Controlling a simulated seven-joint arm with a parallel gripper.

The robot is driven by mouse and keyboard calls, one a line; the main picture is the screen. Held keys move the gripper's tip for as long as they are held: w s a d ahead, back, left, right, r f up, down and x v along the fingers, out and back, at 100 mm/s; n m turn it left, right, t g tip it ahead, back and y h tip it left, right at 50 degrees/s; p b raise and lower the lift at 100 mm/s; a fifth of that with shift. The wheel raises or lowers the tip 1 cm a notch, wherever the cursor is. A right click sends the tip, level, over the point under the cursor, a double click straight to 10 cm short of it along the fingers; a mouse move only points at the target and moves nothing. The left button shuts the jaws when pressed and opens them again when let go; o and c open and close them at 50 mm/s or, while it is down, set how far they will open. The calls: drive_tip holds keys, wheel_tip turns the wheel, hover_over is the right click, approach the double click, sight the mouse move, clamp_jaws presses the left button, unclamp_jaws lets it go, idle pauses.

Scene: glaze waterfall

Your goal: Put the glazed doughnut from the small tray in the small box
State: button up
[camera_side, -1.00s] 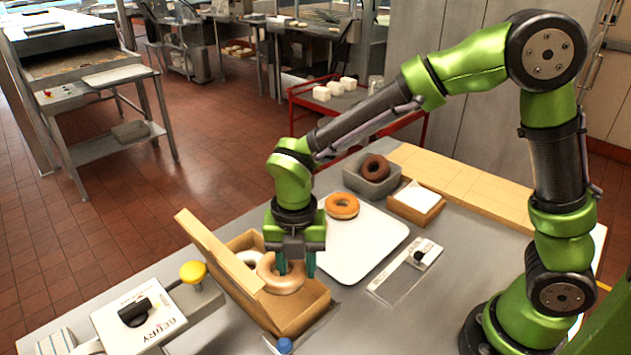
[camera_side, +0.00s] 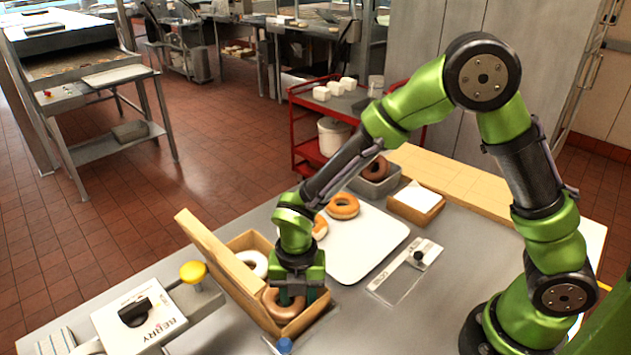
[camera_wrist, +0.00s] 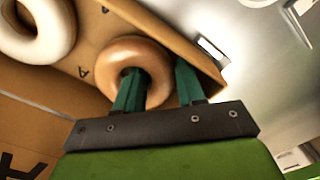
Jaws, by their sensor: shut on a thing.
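My gripper (camera_side: 292,298) is shut on a glazed brown ring doughnut (camera_side: 271,304), low in the near end of the open cardboard box (camera_side: 245,243). In the wrist view, my gripper (camera_wrist: 158,82) has one finger in the hole of the doughnut (camera_wrist: 112,58) and the other outside its ring. Whether the doughnut touches the box floor cannot be told. A white-iced doughnut (camera_side: 254,263) lies in the far part of the box and also shows in the wrist view (camera_wrist: 38,32). The white tray (camera_side: 362,245) holds an orange-brown doughnut (camera_side: 343,205) and another, partly hidden by my arm (camera_side: 320,228).
The box lid (camera_side: 215,247) stands open on the left. A grey bin (camera_side: 376,187) with a dark doughnut (camera_side: 375,168) and a tan box with white paper (camera_side: 416,199) stand behind the tray. A yellow knob (camera_side: 193,272) and a blue cap (camera_side: 284,345) are near the box.

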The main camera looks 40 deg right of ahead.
drive_tip(key=o, duration=0.8)
drive_tip(key=shift+c, duration=0.2)
drive_tip(key=shift+r, duration=0.1)
wheel_tip(320, 180, up, 12)
drive_tip(key=s+d+r+m+t+y, duration=0.1)
drive_tip(key=s+d+r+m+t, duration=0.2)
drive_tip(key=m, duration=1.2)
drive_tip(key=s+d+r+m+t+y, duration=0.1)
drive_tip(key=s+d+r+m+t, duration=0.3)
drive_tip(key=s+d+r+m, duration=0.3)
drive_tip(key=shift+s+d+r+m, duration=0.15)
drive_tip(key=shift+d+r+m, duration=0.5)
drive_tip(key=shift+d+m, duration=2.95)
drive_tip(key=shift+a+m, duration=0.9)
drive_tip(key=shift+a, duration=0.2)
